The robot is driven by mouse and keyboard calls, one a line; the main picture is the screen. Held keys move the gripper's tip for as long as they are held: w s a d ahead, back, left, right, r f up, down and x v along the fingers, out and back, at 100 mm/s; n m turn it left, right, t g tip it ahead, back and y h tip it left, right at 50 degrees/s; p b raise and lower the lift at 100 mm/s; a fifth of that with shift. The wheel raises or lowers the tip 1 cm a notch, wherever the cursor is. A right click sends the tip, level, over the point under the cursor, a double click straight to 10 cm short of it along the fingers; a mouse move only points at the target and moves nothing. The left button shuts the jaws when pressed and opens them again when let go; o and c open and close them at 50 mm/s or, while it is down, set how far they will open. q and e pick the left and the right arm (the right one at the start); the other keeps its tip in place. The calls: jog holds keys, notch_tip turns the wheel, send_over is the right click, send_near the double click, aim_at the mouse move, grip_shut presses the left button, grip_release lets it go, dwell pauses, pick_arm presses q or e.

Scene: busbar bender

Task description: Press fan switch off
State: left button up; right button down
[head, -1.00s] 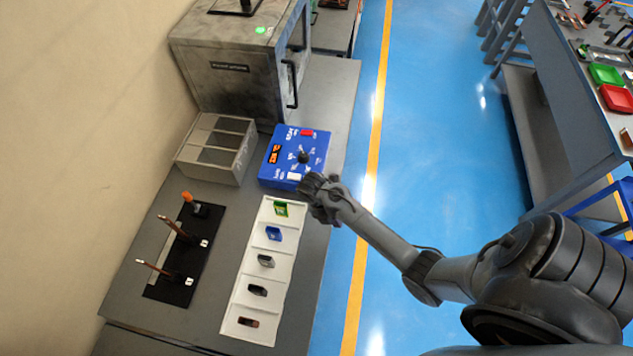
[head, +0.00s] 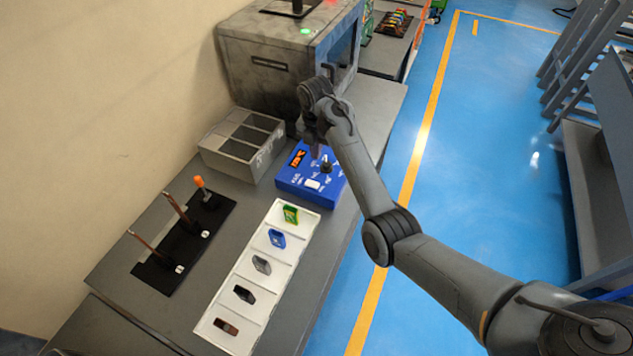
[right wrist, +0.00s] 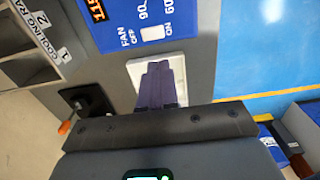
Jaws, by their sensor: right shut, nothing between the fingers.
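The blue control box (head: 293,184) stands on the grey bench, with a dark knob (head: 326,168) and an orange display (head: 297,158) on top. Its white fan switch (head: 313,184) is near the front edge. In the right wrist view the fan switch (right wrist: 152,32) sits between the words OFF and ON; which way it is set is unclear. My left gripper is out of view.
A grey oven-like machine (head: 265,65) stands behind the box. A grey bin labelled cooling rack (head: 228,147) is to its left. A white tray (head: 222,318) of small parts and a black stand (head: 150,278) are in front. Bare bench lies between them.

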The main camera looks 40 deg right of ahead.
dwell(0.4)
send_near(316, 185)
notch_tip(316, 185, down, 5)
jog(key=shift+f, duration=0.9)
jog(key=shift+f, duration=0.2)
